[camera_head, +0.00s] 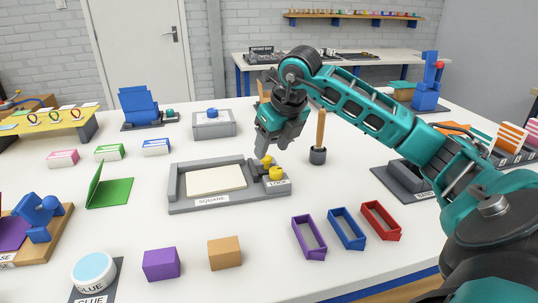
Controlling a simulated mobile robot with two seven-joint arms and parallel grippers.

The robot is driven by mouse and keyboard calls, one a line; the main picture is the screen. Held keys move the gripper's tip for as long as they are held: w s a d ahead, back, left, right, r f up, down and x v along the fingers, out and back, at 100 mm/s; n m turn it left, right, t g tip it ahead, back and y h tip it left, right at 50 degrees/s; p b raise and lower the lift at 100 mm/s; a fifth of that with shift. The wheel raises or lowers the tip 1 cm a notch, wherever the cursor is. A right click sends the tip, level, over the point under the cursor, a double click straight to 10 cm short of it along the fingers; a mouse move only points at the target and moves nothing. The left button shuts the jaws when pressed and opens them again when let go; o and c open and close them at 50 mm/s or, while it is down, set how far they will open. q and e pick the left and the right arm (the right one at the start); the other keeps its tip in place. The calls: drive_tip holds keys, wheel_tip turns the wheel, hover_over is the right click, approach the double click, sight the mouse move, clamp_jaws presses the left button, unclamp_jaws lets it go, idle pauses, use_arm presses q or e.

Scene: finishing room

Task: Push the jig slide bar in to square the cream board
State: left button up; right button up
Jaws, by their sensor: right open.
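The grey jig (232,203), labelled SQUARE, sits on the white table left of the picture's middle. The cream board (215,180) lies flat in its recess, between raised grey walls. At the jig's right side are a yellow knob (276,174) by a LOCK label and a smaller yellow piece just behind it. The slide bar seems to be the grey part right of the board; its outline is partly unclear. My right gripper (263,149) is open, pointing down just above and behind the yellow pieces. I cannot tell whether it touches them. My left gripper is out of view.
A wooden-handled tool (320,132) stands upright right of my gripper. A grey box with a blue knob (212,124) stands behind the jig. Purple, blue and red frames (346,229) lie in front right. The table just in front of the jig is clear.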

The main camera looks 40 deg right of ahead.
sight(266, 157)
drive_tip(key=shift+x, duration=1.65)
drive_tip(key=shift+r, duration=0.1)
clamp_jaws()
drive_tip(key=shift+w, duration=0.1)
